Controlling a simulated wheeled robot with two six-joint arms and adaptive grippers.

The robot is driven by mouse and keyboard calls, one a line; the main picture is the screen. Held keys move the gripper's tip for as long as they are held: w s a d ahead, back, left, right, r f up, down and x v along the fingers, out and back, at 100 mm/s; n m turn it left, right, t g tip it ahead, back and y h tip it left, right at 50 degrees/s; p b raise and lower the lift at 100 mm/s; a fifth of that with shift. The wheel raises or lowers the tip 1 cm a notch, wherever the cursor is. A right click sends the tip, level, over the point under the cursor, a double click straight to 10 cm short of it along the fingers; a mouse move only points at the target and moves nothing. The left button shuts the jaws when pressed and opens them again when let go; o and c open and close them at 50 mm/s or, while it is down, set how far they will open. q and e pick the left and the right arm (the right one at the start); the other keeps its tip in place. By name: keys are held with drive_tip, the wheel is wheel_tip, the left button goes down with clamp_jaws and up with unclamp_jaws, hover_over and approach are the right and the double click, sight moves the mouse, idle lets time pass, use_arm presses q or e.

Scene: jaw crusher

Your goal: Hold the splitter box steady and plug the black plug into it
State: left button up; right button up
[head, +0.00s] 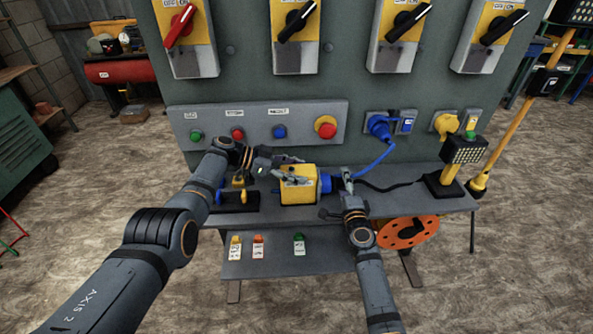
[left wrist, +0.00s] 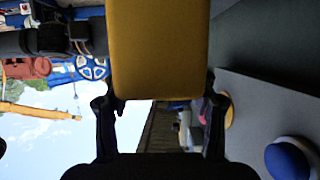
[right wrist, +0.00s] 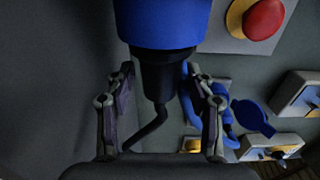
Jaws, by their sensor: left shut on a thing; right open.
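The yellow splitter box (head: 298,187) stands on the grey bench shelf, with a blue socket (head: 325,183) on its right side. My left gripper (head: 287,168) is shut on the box; the left wrist view shows the yellow body (left wrist: 158,50) between its fingers. In the right wrist view the black plug (right wrist: 165,75) meets the blue socket (right wrist: 165,22) in line, with no gap visible; how deep it sits is hidden. My right gripper (right wrist: 157,85) is open, its fingers on either side of the plug and apart from it. In the head view this gripper (head: 346,178) hides the plug.
A black cable (head: 385,188) runs right along the shelf (head: 425,203) towards a work lamp (head: 463,152). A blue cable (head: 374,163) drops from the blue panel plug (head: 379,127). An orange reel (head: 408,232) sits below right. A small black stand (head: 238,200) is left of the box.

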drive_tip(key=shift+w+d, duration=0.15)
drive_tip(key=shift+d, duration=4.3)
use_arm(q)
drive_tip(key=o, duration=1.8)
drive_tip(key=shift+c, duration=0.2)
drive_tip(key=v, duration=1.2)
